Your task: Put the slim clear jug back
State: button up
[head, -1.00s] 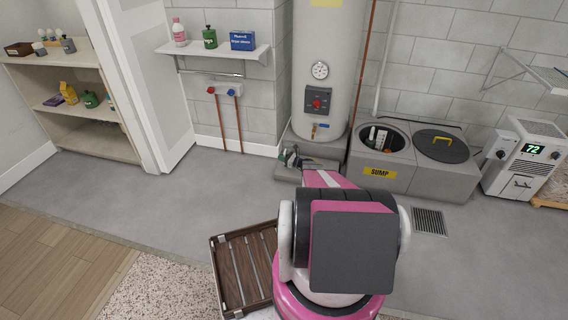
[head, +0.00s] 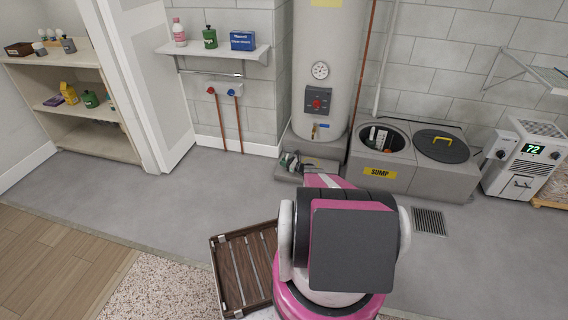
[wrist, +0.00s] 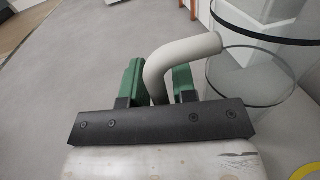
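The slim clear jug (wrist: 265,67) is at the upper right of the wrist view. It is see-through, with dark rim lines and a thick pale grey handle (wrist: 185,52) on its left side. My gripper (wrist: 157,75) has its two green fingers on either side of this handle and looks shut on it. The handle's lower end is hidden behind the gripper's black plate. In the head view my gripper (head: 291,161) is low in front of the water heater's plinth. The jug is too small and clear to make out there.
A sump (head: 378,172) with one open well stands right of the water heater (head: 327,70). A wall shelf (head: 218,52) holds bottles and a blue box. A shelf unit (head: 80,122) stands at left. A slatted wooden crate (head: 226,283) lies by my base. Grey floor is clear at left.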

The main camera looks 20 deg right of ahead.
jog(key=shift+o, duration=0.6)
jog(key=shift+r, duration=0.1)
jog(key=shift+s+r, duration=0.1)
jog(key=shift+r, duration=0.05)
jog(key=v, duration=1.1)
jog(key=shift+s+d, duration=0.1)
jog(key=shift+d, duration=0.1)
jog(key=s+a+r+n+g+h, duration=0.1)
jog(key=s+a+r+n+g, duration=0.6)
jog(key=a+r, duration=0.6)
jog(key=s+a+r+n+g+h, duration=0.2)
jog(key=s+a+r+n+g, duration=0.2)
jog(key=s+a+r+n, duration=0.75)
jog(key=s+a+r+n+g+h, duration=0.1)
jog(key=s+a+r+n+h, duration=0.3)
jog(key=s+r, duration=0.5)
jog(key=s+a+r+n+h, duration=0.4)
jog(key=s+a+r+h, duration=0.1)
jog(key=s+r, duration=0.4)
jog(key=s+a, duration=0.1)
jog(key=s, duration=0.1)
jog(key=shift+s+a+n+g+h, duration=0.3)
jog(key=shift+s+n+g, duration=0.05)
jog(key=shift+g, duration=0.05)
